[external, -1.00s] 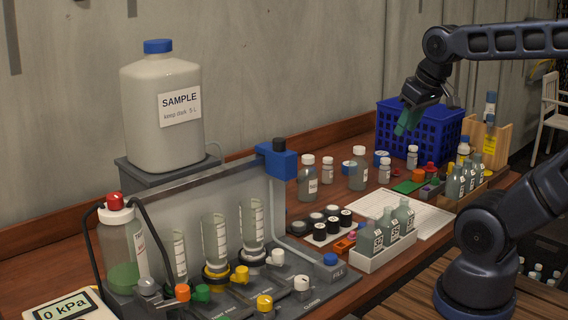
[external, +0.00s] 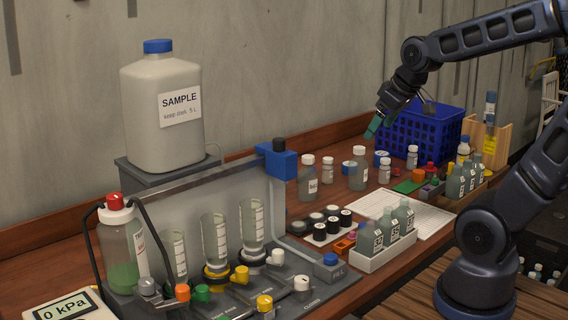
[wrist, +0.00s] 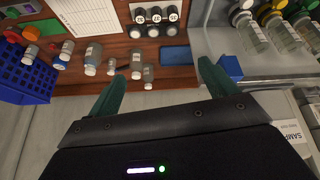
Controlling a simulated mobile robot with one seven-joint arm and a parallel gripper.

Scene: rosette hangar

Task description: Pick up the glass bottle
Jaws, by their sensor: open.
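Several glass bottles with white caps stand on the bench, and I cannot tell which one the task means. One larger bottle (external: 308,184) stands left of another larger bottle (external: 359,174), with a small vial (external: 327,172) between them. My gripper (external: 372,128) is above and behind the larger right bottle, in the air, its green fingers pointing down and left. In the wrist view the fingers (wrist: 162,76) are spread with nothing between them. Bottles show beyond them, including one left of centre (wrist: 93,56) and one nearer the middle (wrist: 136,62).
A blue basket (external: 430,135) stands behind, right of my gripper. A white tray of bottles (external: 372,262) and black-capped jars (external: 333,222) are in front. A filtration rig with a blue clamp (external: 278,161) is to the left. A large sample jug (external: 162,125) stands farther left.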

